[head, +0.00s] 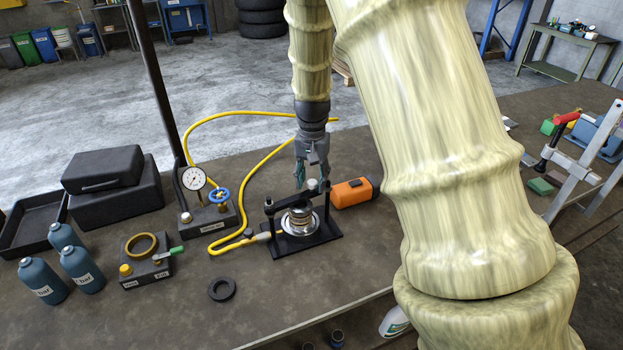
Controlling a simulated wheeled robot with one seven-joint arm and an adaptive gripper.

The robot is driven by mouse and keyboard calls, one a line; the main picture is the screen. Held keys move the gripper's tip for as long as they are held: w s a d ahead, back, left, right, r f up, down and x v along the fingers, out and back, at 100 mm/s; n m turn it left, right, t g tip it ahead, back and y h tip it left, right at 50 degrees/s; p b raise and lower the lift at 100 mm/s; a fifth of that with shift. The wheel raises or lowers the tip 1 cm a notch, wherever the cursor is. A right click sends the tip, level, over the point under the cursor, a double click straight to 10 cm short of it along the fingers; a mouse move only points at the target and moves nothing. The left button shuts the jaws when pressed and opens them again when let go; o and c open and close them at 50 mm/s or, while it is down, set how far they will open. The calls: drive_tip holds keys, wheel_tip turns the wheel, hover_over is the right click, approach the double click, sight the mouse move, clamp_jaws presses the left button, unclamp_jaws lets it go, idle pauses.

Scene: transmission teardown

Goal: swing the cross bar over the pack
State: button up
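A black press fixture (318,240) stands on the bench with a dark post at each side. The pack (299,222), a silver stack of rings, sits on its base between the posts. The dark cross bar (287,203) runs from the left post's top toward the right post, at the pack's upper far side. I cannot tell whether it lies directly over the pack. A pale knob (312,185) shows by the bar. My gripper (312,182) points down just above the fixture, its fingers apart near the knob. Contact with the knob or bar is unclear.
An orange-and-black tool (354,192) lies close right of the fixture. A yellow hose (259,170) loops on the left near a gauge block (209,215). A black ring (222,289) lies in front. My own arm hides much of the right bench.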

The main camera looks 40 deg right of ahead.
idle(0.3)
drive_tip(key=shift+r, duration=4)
